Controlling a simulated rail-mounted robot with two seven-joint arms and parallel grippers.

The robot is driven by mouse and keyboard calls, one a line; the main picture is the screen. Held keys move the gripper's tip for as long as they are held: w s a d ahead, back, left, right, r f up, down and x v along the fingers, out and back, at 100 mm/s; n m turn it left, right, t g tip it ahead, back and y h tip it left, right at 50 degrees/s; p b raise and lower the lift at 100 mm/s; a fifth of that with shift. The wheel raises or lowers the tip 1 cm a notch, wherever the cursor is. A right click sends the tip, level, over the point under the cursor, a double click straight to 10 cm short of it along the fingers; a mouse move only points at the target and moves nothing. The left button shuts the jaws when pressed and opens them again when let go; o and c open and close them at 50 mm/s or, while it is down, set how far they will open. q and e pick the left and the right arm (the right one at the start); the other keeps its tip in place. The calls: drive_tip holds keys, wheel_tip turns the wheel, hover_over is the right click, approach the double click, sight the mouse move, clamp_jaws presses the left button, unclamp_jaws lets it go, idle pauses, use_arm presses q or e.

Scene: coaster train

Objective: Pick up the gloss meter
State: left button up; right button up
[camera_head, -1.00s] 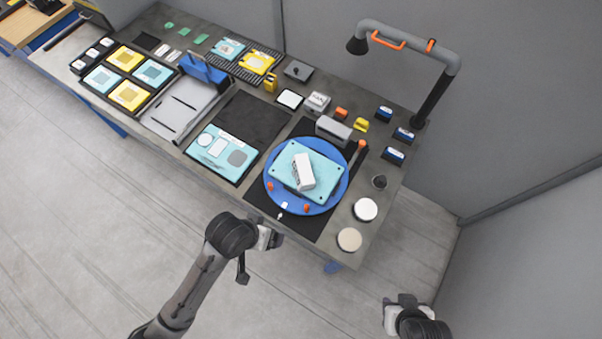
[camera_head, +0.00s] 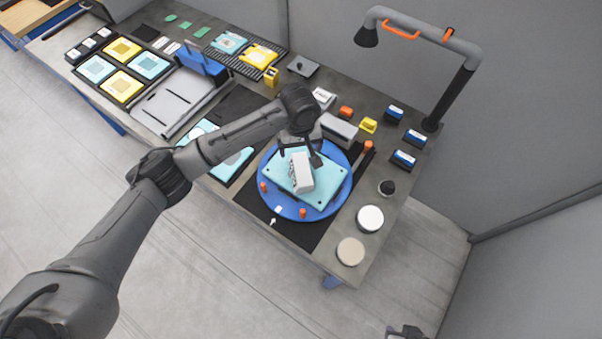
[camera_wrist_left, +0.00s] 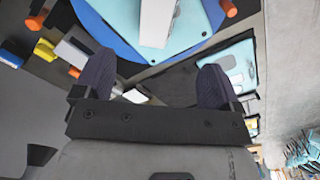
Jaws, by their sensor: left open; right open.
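A white box-shaped device (camera_head: 301,172), which looks like the gloss meter, rests on a teal panel (camera_head: 324,187) on a round blue turntable (camera_head: 289,210). In the left wrist view the device (camera_wrist_left: 157,22) is at the top, cut off by the frame edge. My left gripper (camera_head: 300,151) is open and empty, over the far side of the turntable, just behind the device. Its two dark fingers (camera_wrist_left: 156,86) show spread apart in the left wrist view, with the device beyond them. My right gripper (camera_head: 405,331) is just in view at the bottom edge, away from the table.
A grey block-shaped unit (camera_head: 340,131) stands behind the turntable. Orange pegs (camera_head: 302,213) stand on the turntable's rim. White discs (camera_head: 370,218) lie to the right, and a lamp post (camera_head: 449,96) rises at the back right. Trays of tiles (camera_head: 122,70) are at the left.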

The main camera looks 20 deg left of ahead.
use_arm(q)
hover_over(301, 169)
drive_tip(key=f, duration=0.7)
drive_tip(key=shift+w+a+f, duration=0.2)
drive_tip(key=shift+s+d+f, duration=0.1)
drive_tip(key=shift+f, duration=1.35)
drive_tip(key=shift+s+d+f, duration=0.1)
drive_tip(key=shift+f, duration=1.3)
drive_tip(key=c, duration=1.2)
drive_tip(key=shift+c, duration=0.6)
drive_tip(key=shift+r, duration=0.15)
